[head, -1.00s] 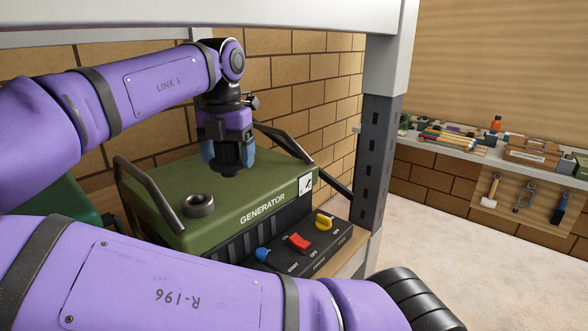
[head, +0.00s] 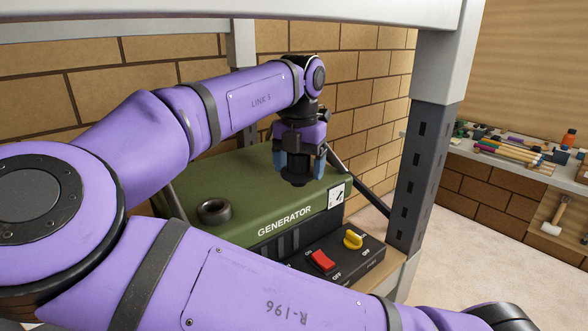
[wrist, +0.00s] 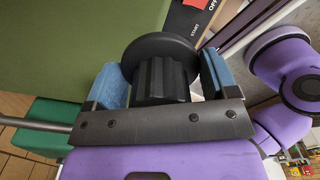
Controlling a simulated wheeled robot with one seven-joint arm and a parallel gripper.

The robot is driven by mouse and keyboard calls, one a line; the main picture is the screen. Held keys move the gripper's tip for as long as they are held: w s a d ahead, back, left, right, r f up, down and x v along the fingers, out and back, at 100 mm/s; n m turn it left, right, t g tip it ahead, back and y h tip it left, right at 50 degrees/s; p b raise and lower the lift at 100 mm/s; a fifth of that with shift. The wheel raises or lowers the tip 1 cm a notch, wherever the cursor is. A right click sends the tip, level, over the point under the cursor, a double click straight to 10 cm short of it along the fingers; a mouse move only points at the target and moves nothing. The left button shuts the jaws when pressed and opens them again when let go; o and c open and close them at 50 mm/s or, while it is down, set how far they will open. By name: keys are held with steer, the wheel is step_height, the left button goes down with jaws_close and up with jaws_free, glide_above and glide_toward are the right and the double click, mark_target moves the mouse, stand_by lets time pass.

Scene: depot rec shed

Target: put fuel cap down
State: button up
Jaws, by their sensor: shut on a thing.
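The fuel cap (head: 296,179) is black, with a ribbed grip and a wide round flange. My gripper (head: 300,166) points down and is shut on it, above the right part of the green generator (head: 240,177) top. In the wrist view the cap (wrist: 162,74) sits between the blue fingers, its flange facing away from my palm. I cannot tell whether the cap touches the generator top. The open filler neck (head: 214,211), a dark ring, stands on the generator top to the left of my gripper.
The generator's control panel has a red switch (head: 321,261) and a yellow knob (head: 352,240). A dark rack post (head: 408,190) rises to the right. The green top around the cap is clear.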

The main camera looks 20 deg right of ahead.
steer(key=w, duration=0.5)
steer(key=w+d+f, duration=0.1)
steer(key=w, duration=0.1)
steer(key=shift+w, duration=0.25)
steer(key=shift+s+f, duration=0.1)
steer(key=shift+f, duration=1.5)
steer(key=shift+f, duration=0.1)
steer(key=o, duration=0.8)
step_height(320, 180, up, 12)
steer(key=shift+r, duration=0.1)
